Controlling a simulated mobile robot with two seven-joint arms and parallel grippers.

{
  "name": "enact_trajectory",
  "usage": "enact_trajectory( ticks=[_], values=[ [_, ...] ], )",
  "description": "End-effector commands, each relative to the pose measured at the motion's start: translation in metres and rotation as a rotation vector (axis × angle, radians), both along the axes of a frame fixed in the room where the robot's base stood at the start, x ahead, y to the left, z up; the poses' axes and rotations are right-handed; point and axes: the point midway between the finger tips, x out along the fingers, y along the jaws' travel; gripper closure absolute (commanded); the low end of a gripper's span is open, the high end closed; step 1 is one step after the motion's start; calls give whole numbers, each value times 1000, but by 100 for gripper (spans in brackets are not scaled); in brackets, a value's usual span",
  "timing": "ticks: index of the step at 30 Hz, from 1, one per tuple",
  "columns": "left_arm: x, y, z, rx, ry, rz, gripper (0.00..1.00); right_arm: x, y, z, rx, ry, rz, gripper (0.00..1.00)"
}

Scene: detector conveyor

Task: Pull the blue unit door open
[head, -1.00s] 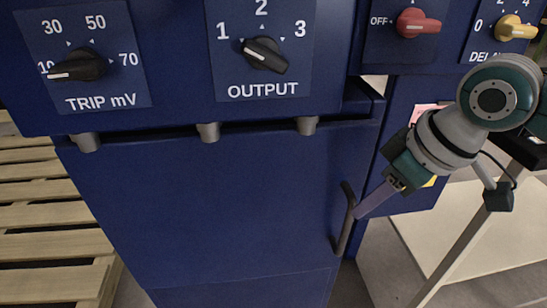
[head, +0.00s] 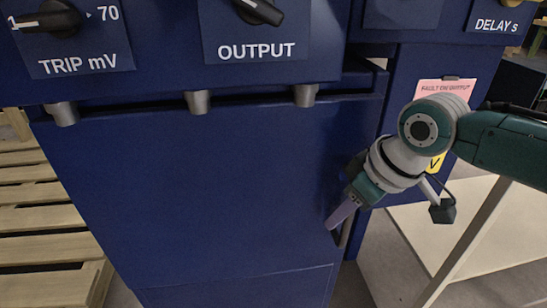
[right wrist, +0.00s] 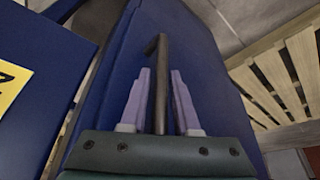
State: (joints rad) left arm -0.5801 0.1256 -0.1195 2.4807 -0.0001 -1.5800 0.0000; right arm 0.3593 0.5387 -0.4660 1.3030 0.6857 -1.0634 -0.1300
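The blue unit door (head: 190,190) fills the middle of the head view, below the dial panel. It looks closed, though a dark gap runs along its top edge. Its dark upright bar handle (head: 346,234) is near the right edge, mostly hidden by my right gripper (head: 338,220). In the right wrist view the handle (right wrist: 160,85) stands between the two lavender fingers of my right gripper (right wrist: 160,100). The fingers are apart, with space showing beside the bar, so the gripper is open around the handle. My left gripper is out of view.
The dial panel (head: 170,78) overhangs the door, with several grey cylinders (head: 197,102) beneath it. Wooden pallets (head: 45,245) lie at the left. A pale table (head: 405,225) with a metal leg stands at the right. A pink note (head: 445,88) is on the blue cabinet side.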

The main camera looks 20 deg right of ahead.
Motion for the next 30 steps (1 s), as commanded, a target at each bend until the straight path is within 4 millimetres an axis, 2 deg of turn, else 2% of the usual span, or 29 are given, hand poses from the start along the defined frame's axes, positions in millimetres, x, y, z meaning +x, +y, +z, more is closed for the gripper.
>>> enact_trajectory(
  ticks=[1, 9, 30],
  values=[
    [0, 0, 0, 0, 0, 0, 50, 0, 0, 0, 0, 0, 0, 70],
    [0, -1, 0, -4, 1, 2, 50, 0, 0, 0, 0, 0, 0, 100],
    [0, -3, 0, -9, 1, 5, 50, 0, 0, 0, 0, 1, 0, 100]
  ],
)
